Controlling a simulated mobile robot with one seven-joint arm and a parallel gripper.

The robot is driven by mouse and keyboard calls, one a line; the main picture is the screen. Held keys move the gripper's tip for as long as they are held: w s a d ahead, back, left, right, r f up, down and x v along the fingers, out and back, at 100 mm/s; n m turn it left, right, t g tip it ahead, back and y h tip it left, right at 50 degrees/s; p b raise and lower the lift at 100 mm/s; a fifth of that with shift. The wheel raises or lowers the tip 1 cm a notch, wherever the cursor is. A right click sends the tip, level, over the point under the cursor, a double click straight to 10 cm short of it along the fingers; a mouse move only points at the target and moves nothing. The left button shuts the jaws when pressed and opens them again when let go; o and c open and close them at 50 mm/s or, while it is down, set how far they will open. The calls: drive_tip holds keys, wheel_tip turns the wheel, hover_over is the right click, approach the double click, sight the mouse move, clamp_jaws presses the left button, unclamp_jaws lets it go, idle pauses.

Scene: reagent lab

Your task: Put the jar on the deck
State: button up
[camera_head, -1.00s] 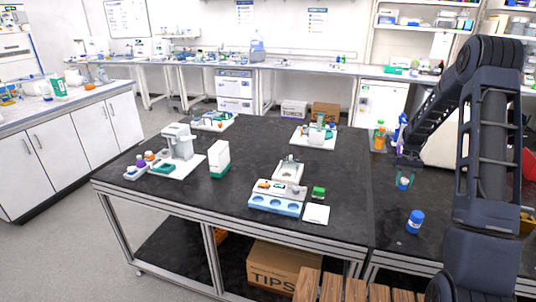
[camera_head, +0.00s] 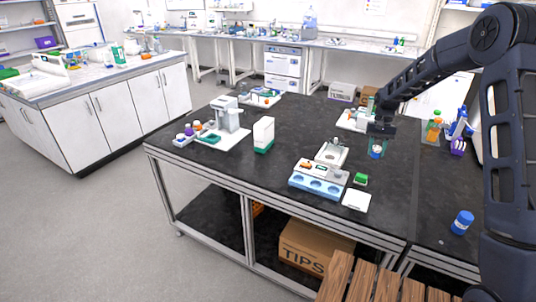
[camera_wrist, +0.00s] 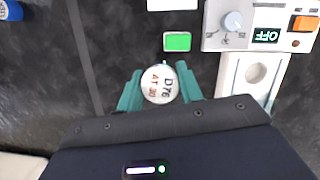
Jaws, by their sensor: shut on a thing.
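In the head view the jar (camera_head: 376,153) hangs upright below my gripper (camera_head: 379,143), near the right part of the black bench. A white-and-blue device (camera_head: 320,177) with round wells in front stands on the bench to its left. In the wrist view this device (camera_wrist: 260,22) shows a knob and an "OFF" display. I cannot tell which surface is the deck.
A green block (camera_head: 361,180) and a white square pad (camera_head: 356,200) lie right of the device. A plate with a round recess (camera_head: 332,153) sits behind it. A blue-capped jar (camera_head: 462,222) stands on the right bench. Bare black bench lies between the stations.

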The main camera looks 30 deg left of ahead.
drive_tip(key=s+a+r+n, duration=0.1)
drive_tip(key=s+a+r, duration=0.3)
drive_tip(key=s+a, duration=0.85)
drive_tip(key=s+a+r+n, duration=0.1)
drive_tip(key=s+a+r, duration=0.2)
drive_tip(key=s+a, duration=0.95)
drive_tip(key=shift+h, duration=0.3)
drive_tip(key=f, duration=0.6)
drive_tip(key=w+a+f, duration=0.1)
drive_tip(key=f, duration=0.6)
drive_tip(key=w+a+f, duration=0.1)
drive_tip(key=f, duration=0.5)
drive_tip(key=shift+w+f, duration=0.25)
drive_tip(key=shift+f, duration=0.1)
drive_tip(key=o, duration=1.1)
drive_tip(key=shift+c, duration=0.2)
drive_tip(key=v, duration=1.2)
drive_tip(key=shift+r, duration=0.25)
